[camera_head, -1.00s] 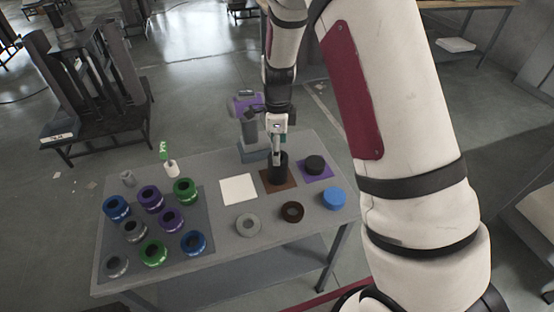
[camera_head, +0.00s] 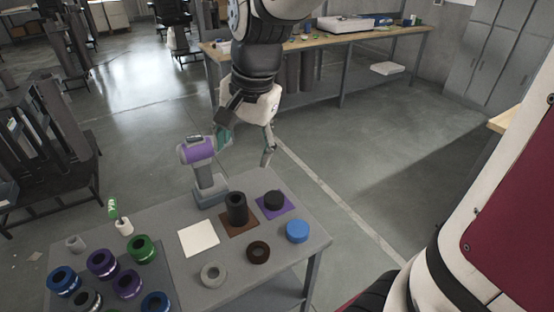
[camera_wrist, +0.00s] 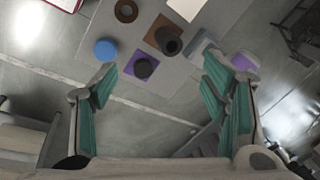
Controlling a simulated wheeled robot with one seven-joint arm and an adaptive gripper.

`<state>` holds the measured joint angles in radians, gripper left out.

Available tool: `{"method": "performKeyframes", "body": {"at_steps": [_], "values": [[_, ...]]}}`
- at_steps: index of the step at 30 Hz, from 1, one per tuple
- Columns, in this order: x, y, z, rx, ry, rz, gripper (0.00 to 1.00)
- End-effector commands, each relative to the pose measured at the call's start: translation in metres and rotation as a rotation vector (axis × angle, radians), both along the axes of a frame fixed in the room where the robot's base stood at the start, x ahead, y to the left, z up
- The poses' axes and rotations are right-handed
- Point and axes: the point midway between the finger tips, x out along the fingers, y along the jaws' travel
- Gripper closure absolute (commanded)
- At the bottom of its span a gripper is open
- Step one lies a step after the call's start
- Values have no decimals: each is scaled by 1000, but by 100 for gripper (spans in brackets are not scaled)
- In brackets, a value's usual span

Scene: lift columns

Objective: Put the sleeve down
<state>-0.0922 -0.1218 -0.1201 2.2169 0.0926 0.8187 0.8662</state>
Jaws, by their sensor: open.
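The dark sleeve (camera_head: 237,209) stands upright on the brown square mat (camera_head: 236,229) on the grey table. In the wrist view the same sleeve (camera_wrist: 170,42) shows from above, with the brown mat (camera_wrist: 154,28) around its base. My gripper (camera_head: 246,150) is raised above and behind the sleeve, clear of it. Its teal-padded fingers are spread wide with nothing between them; they also frame the bottom of the wrist view (camera_wrist: 160,88).
A black cap (camera_head: 273,200) sits on a purple mat right of the sleeve. A blue disc (camera_head: 297,231), brown ring (camera_head: 258,252) and grey ring (camera_head: 213,274) lie in front. A white square (camera_head: 198,238) lies left. A purple-headed device (camera_head: 201,152) stands behind. Several coloured rings fill the left.

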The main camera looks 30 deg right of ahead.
Motion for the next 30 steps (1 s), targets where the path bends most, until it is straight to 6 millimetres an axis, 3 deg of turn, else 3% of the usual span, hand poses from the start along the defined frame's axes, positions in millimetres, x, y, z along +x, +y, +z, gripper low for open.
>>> {"method": "performKeyframes", "body": {"at_steps": [1,6,12,15,21,30], "values": [[-16,-1,13,-21,-36,83,32],[-68,-2,38,-130,-132,385,32],[-120,-5,49,-282,-213,690,32],[-137,-6,50,-344,-235,792,32],[-150,-7,49,-397,-247,879,32],[-150,-7,49,-398,-246,883,32]]}}
